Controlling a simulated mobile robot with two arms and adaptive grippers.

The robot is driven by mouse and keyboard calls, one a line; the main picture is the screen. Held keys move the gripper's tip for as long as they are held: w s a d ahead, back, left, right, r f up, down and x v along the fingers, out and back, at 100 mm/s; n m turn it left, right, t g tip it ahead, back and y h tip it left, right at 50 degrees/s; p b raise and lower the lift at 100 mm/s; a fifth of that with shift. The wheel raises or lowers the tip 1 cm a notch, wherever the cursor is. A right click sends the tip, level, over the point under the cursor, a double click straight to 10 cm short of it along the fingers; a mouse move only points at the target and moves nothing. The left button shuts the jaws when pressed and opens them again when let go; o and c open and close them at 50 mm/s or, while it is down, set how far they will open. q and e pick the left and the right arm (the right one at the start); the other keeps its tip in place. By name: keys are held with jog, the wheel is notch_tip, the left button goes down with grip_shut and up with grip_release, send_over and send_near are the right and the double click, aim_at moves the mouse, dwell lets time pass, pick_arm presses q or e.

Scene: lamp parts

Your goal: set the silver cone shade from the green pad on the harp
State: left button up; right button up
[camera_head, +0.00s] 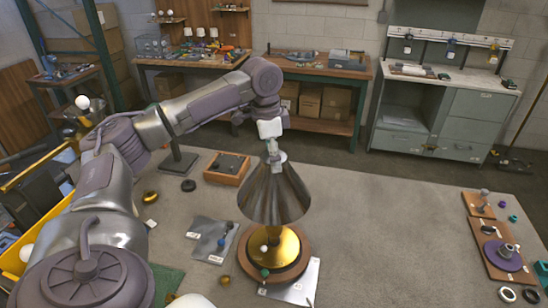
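The silver cone shade (274,196) is upright over the gold lamp base (276,248), which stands on a round wooden disc (301,265). The harp is hidden inside the shade. My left gripper (277,157) points down at the shade's narrow top and looks shut on it. I cannot tell whether the shade rests on the harp or hangs just above it. The green pad (168,281) is at the lower left, partly behind my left arm, and its visible part is bare.
A grey mat with small parts (205,232) lies left of the lamp, and a wooden tray (229,166) stands behind it. Wooden boards with parts (499,262) are at the far right. The table right of the lamp is clear.

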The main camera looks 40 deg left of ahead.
pick_arm(q)
jog(key=o, duration=0.4)
jog(key=shift+r, duration=0.1)
notch_tip(320, 180, up, 12)
jog(key=s, duration=0.1)
jog(key=shift+a, duration=0.45)
jog(key=shift+s, duration=0.15)
